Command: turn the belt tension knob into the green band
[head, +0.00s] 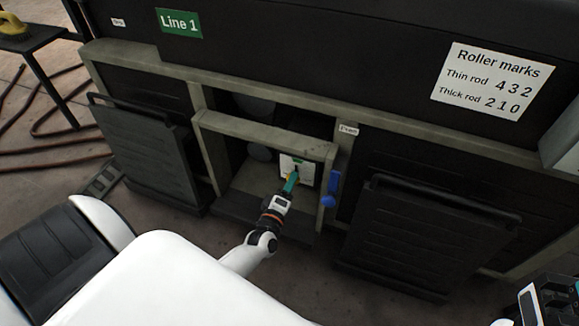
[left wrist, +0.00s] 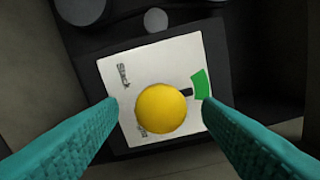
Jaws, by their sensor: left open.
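The yellow tension knob (left wrist: 161,108) sits on a white dial plate (left wrist: 125,75) in the left wrist view. Its black pointer (left wrist: 184,92) points right, toward the lower part of the green band (left wrist: 201,84). "Slack" is printed at the plate's upper left; another label is mostly hidden by the knob. My left gripper (head: 291,182) reaches into the open bay in the head view, in front of the plate (head: 305,168). Its teal fingers are open, one on each side of the knob, with visible gaps. Part of my right arm's end (head: 555,298) shows at the bottom right; its jaws are unclear.
Dark panels lean at the left (head: 145,150) and right (head: 425,235). A sign (head: 493,80) lists roller marks. Hoses (head: 55,120) lie on the floor at the left.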

